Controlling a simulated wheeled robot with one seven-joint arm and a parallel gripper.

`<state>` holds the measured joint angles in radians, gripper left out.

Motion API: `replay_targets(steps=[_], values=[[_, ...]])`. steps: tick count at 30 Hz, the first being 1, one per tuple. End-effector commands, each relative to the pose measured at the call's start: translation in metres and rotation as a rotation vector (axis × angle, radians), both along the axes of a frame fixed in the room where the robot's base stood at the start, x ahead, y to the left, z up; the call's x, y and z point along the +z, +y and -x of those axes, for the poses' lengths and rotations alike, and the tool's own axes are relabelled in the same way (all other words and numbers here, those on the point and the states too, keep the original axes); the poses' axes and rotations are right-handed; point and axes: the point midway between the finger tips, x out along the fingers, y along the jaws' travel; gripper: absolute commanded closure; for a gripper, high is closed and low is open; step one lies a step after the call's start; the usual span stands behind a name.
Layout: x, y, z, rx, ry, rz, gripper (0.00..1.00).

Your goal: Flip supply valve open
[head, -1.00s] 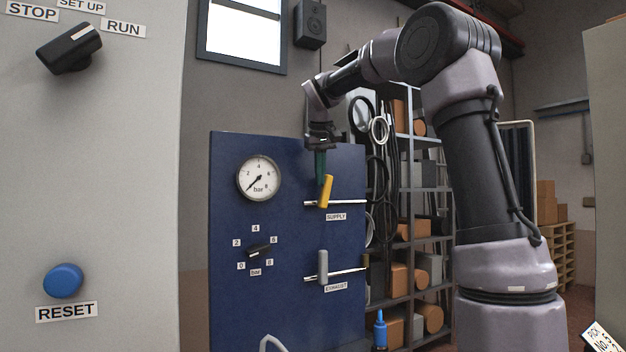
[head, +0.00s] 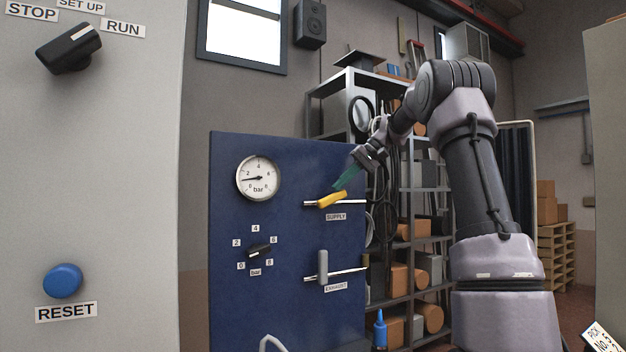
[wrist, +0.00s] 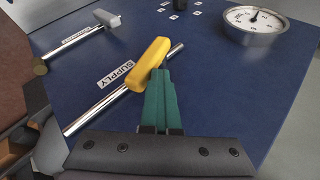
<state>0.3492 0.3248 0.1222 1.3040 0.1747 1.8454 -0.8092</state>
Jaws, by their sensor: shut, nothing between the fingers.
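The yellow supply valve handle (head: 332,199) sits on a horizontal silver pipe on the blue panel (head: 225,215), above the SUPPLY label (head: 336,217). The handle is tilted, lying close to the line of the pipe. It also shows in the wrist view (wrist: 150,64). My gripper (head: 343,184) has green fingers, shut together with nothing between them. In the wrist view the fingertips (wrist: 160,76) are at the near side of the handle and appear to touch it.
The grey exhaust valve handle (head: 323,265) stands upright across its pipe below. A small black selector knob (head: 258,251) is to its left. A grey cabinet (head: 120,180) fills the left side. Shelves (head: 400,245) with boxes stand behind the panel.

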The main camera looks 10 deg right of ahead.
Motion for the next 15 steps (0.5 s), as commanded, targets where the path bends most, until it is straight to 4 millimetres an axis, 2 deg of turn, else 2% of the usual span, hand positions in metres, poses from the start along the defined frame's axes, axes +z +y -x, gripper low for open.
replay_targets(steps=[3, 15], values=[[-0.009, -0.008, -0.002, -0.004, 0.035, -0.093, 1.00], [-0.023, -0.016, -0.005, 0.000, 0.103, -0.306, 1.00]])
